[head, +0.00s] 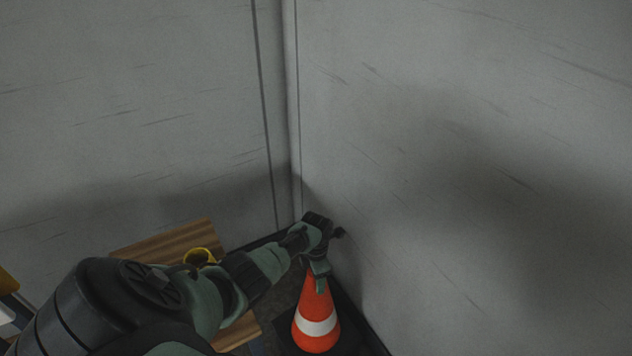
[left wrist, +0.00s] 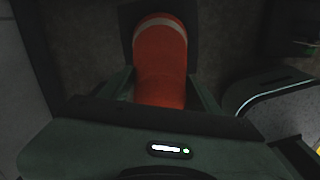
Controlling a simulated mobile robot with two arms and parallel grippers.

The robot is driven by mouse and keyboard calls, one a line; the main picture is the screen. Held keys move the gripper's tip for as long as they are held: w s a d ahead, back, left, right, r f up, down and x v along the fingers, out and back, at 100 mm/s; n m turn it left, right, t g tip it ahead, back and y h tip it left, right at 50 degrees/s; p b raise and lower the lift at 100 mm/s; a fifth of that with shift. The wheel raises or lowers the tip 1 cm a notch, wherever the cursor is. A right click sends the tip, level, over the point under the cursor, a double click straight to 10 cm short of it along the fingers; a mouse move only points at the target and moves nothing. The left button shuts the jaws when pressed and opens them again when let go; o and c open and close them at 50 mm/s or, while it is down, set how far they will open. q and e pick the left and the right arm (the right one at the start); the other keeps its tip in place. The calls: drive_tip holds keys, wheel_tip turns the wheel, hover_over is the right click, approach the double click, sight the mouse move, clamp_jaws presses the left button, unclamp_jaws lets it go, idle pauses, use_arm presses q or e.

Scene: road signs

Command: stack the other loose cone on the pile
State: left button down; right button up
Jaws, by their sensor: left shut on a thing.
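An orange cone (head: 316,337) with a white band stands upright on a dark square base in the corner between two walls. My left gripper (head: 319,279) reaches down over it and is shut on its top. In the left wrist view the cone (left wrist: 160,48) runs between the two fingers, with its pale band farther off and its dark base beyond. Only one cone shows; I cannot tell whether it is single or part of a pile. My right gripper is not in view.
Grey walls (head: 470,150) meet just behind the cone, with a wall close on its right. A wooden top (head: 170,240) with a yellow ring-like thing (head: 200,256) lies to the left, partly behind my left arm. The dark floor shows little free room.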

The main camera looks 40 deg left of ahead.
use_arm(q)
drive_tip(key=shift+w+f, duration=0.15)
idle(0.6)
drive_tip(key=shift+c, duration=1.4)
unclamp_jaws()
drive_tip(key=shift+s+f, duration=0.15)
drive_tip(key=shift+s, duration=0.1)
wheel_tip(320, 180, up, 8)
drive_tip(key=p, duration=0.3)
drive_tip(key=shift+w, duration=0.1)
